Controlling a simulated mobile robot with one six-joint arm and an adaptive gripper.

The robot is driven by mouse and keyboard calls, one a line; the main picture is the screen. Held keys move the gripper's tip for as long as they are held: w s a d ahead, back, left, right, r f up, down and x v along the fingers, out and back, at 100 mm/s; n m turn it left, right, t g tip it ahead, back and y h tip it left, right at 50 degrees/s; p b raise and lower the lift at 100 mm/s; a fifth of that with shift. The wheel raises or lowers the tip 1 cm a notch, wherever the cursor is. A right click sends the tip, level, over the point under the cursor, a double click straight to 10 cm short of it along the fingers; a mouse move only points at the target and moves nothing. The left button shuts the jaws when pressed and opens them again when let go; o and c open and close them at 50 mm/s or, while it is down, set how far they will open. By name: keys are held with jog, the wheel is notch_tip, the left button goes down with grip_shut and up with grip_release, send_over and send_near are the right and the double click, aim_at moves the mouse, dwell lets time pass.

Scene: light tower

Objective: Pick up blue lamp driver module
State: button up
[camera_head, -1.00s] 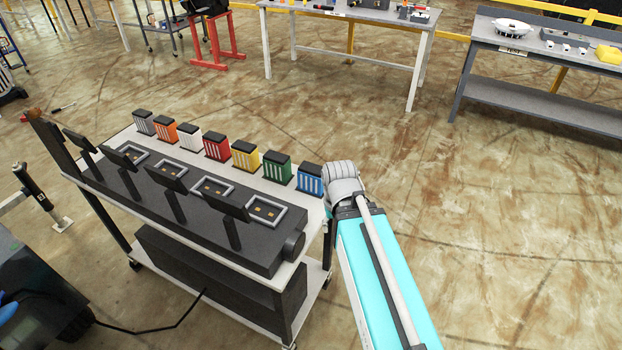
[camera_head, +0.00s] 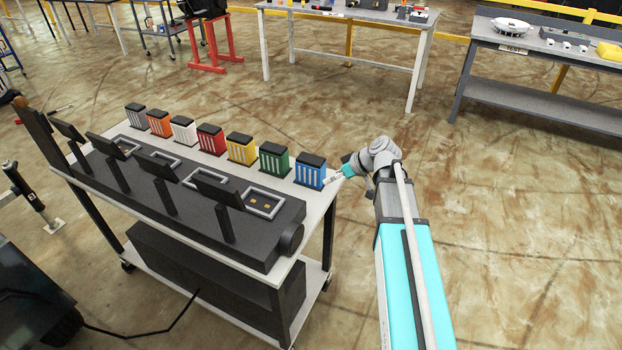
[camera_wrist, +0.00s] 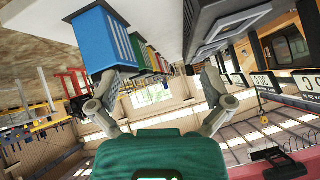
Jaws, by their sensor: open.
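The blue lamp driver module (camera_head: 309,173) is a blue block with a black top and pale stripes. It stands upright at the near right end of a row of coloured modules on the cart top. My gripper (camera_head: 338,176) is just to its right in the head view. In the wrist view the blue module (camera_wrist: 97,42) shows large at the upper left, above the left finger of my gripper (camera_wrist: 165,90). The fingers are spread and nothing is between them. Whether a finger touches the module I cannot tell.
The green module (camera_head: 275,163) stands beside the blue one, with several others beyond. A dark fixture (camera_head: 180,205) with square sockets and tilted panels lies along the cart's front. The white cart top (camera_head: 318,208) ends close to the blue module. Floor to the right is clear.

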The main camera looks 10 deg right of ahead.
jog(key=w+d+r+n+t+y+b, duration=0.2)
jog(key=w+d+t, duration=0.1)
jog(key=w+d, duration=0.3)
jog(key=shift+w+n+y, duration=0.15)
jog(key=shift+n+y, duration=0.15)
jog(key=shift+n, duration=0.1)
jog(key=shift+b, duration=0.3)
jog(key=b, duration=0.3)
send_near(313, 159)
jog(key=x, duration=0.4)
jog(key=shift+w+f, duration=0.15)
jog(key=shift+f, duration=0.1)
jog(key=shift+w+a+f, duration=0.15)
jog(key=shift+w+a, duration=0.15)
jog(key=shift+a, duration=0.3)
jog(key=shift+b+x, duration=1.1)
jog(key=shift+x, duration=1.5)
